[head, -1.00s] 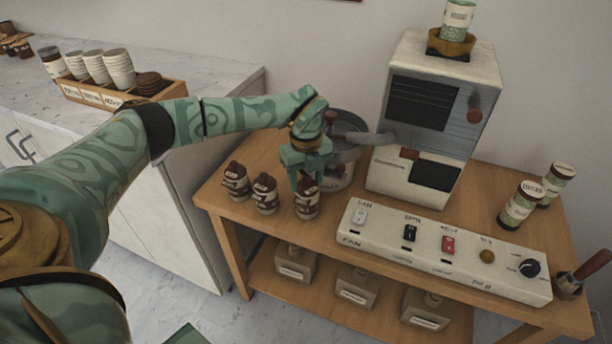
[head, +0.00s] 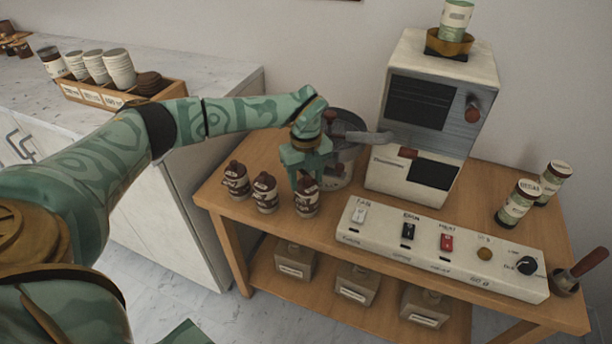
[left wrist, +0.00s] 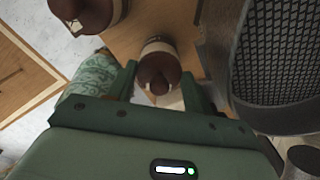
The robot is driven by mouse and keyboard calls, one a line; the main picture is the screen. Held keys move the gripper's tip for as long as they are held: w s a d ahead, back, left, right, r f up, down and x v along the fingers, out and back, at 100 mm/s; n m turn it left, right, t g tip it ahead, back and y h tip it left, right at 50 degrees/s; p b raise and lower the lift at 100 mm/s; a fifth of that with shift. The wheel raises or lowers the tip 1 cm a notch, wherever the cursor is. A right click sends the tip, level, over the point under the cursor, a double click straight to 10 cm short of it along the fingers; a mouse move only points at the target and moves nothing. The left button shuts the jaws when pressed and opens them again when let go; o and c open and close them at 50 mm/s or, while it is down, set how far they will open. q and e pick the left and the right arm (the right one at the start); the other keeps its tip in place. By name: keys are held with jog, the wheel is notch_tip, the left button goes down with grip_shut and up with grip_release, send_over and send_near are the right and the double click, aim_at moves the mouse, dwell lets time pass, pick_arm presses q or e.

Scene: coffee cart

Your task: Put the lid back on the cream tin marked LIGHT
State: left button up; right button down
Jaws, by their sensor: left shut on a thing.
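Three small cream-and-brown tins with brown knobbed lids stand in a row at the left of the cart top: a left tin (head: 236,181), a middle tin (head: 265,193) and a right tin (head: 306,205). I cannot read with certainty which is marked LIGHT. My left gripper (head: 307,177) points down over the right tin, shut on its brown lid. In the left wrist view the brown lid (left wrist: 157,72) sits between the two fingers. The lid appears on or right above the tin; any small gap is hidden. My right gripper is not in view.
A round metal pan (head: 346,160) stands close behind the gripper. The roaster (head: 433,120) and a switch panel (head: 440,250) are to the right. Taller tins (head: 517,204) stand at the right end. A counter (head: 190,85) with a cup rack is at left.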

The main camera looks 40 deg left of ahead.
pick_arm(q)
jog(key=o, duration=1)
jog(key=shift+o, duration=0.2)
jog(key=shift+s, duration=0.15)
jog(key=shift+r, duration=0.1)
